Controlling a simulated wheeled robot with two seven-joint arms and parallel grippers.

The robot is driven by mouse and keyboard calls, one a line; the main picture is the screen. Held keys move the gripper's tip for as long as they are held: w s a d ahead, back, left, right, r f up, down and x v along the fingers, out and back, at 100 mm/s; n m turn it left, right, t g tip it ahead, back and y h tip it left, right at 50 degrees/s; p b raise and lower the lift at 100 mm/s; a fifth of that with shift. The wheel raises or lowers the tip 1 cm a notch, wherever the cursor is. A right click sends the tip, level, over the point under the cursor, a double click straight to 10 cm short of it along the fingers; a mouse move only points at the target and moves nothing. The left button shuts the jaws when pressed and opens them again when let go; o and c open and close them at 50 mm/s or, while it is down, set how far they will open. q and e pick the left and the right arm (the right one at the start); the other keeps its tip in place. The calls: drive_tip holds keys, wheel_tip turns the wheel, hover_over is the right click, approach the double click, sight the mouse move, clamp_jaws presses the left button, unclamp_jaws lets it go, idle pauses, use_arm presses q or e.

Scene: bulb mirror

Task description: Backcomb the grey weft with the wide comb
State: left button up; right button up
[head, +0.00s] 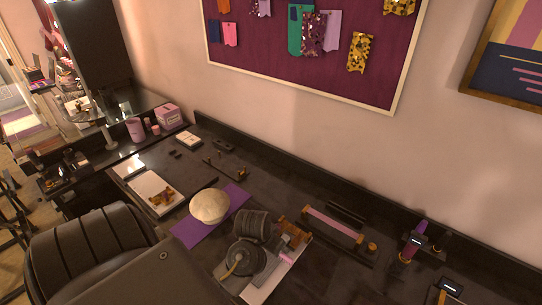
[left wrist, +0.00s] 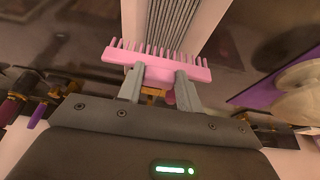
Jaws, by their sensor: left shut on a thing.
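The pink wide comb (left wrist: 153,74) is between the two grey fingers of my left gripper (left wrist: 160,71), which is shut on it. Its teeth point away from the gripper. The ribbed grey weft (left wrist: 175,22) lies beyond the comb along a pale board (left wrist: 211,17). The teeth overlap its near end in the picture; I cannot tell whether they touch it. In the head view the comb (head: 287,258) shows small over the board (head: 261,287). My own arm hides most of the weft there. My right gripper is not in view.
A purple mat (head: 186,234) carries a cream rounded form (head: 209,206) left of the board. A tray with a pink strip (head: 333,226) lies to the right. Tools with small displays (head: 414,241) stand further right. A pink cup (head: 135,129) is at the back left.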

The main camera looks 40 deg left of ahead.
use_arm(q)
drive_tip(key=shift+f+b, duration=0.35)
drive_tip(key=shift+f, duration=0.15)
idle(0.3)
drive_tip(key=shift+w, duration=0.1)
drive_tip(key=shift+w+a, duration=0.15)
drive_tip(key=shift+w, duration=1)
drive_tip(key=shift+r+p, duration=0.8)
drive_tip(key=shift+p, duration=0.15)
drive_tip(key=shift+s+f, duration=0.1)
drive_tip(key=shift+s, duration=0.05)
